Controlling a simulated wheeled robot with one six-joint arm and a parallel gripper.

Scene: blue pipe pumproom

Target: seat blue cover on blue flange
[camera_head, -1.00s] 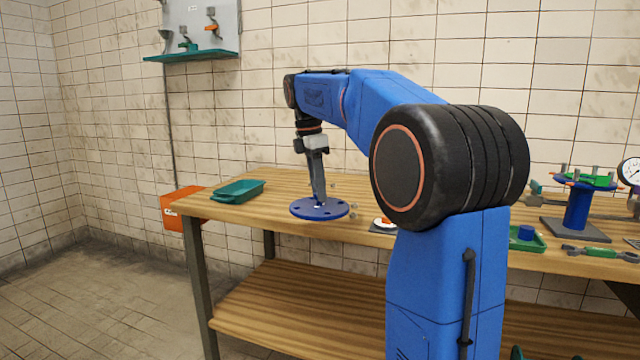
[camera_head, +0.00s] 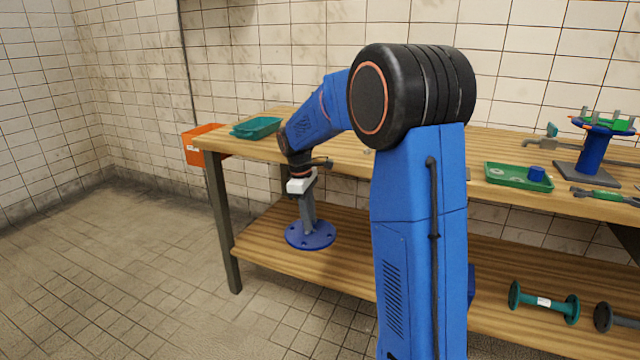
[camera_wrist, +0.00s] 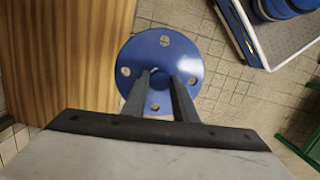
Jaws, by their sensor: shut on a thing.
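The blue cover (camera_head: 292,237) is a flat round disc with several holes near its rim. My gripper (camera_head: 309,224) is shut on the small raised middle of the cover and holds it roughly level, in front of the bench and below its top. The wrist view also shows the cover (camera_wrist: 190,54), with both fingers (camera_wrist: 160,82) closed on its middle. The blue flange (camera_head: 590,158) appears to be the top of the blue pipe stand on the bench at the far right. A green ring (camera_head: 604,124) and several upright studs are on it.
The wooden bench top (camera_head: 350,148) and lower shelf (camera_head: 350,262) lie behind the cover. A green tray (camera_head: 500,176) with a blue part and a green-handled tool (camera_head: 598,196) lie near the stand. A teal bin (camera_head: 256,128) is at the left end. The floor left of the bench is clear.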

